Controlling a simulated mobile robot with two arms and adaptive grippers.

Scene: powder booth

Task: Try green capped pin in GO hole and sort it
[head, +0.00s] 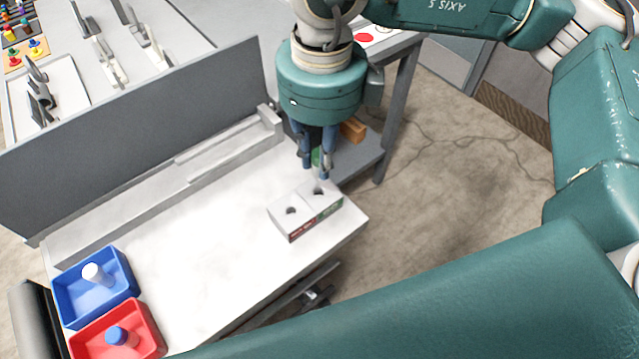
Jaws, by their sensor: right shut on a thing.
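My right gripper (316,172) points down and is shut on the green capped pin (316,157), whose green cap shows between the fingers. The fingertips are just above the pale gauge block (296,203) near the right end of the white bench. The block has two holes: one on the left over a red label (301,232), and the GO hole (319,191) over a green label (330,207). The gripper is at the GO hole side. The pin's lower end is too small to make out, so I cannot tell whether it is in the hole. My left gripper is out of view.
A blue tray (65,309) holds a white pin (97,274). A red tray (93,347) beside it holds a blue capped pin (121,336). A grey upright panel (150,130) and a rail line the bench's back. The bench top between trays and block is clear.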

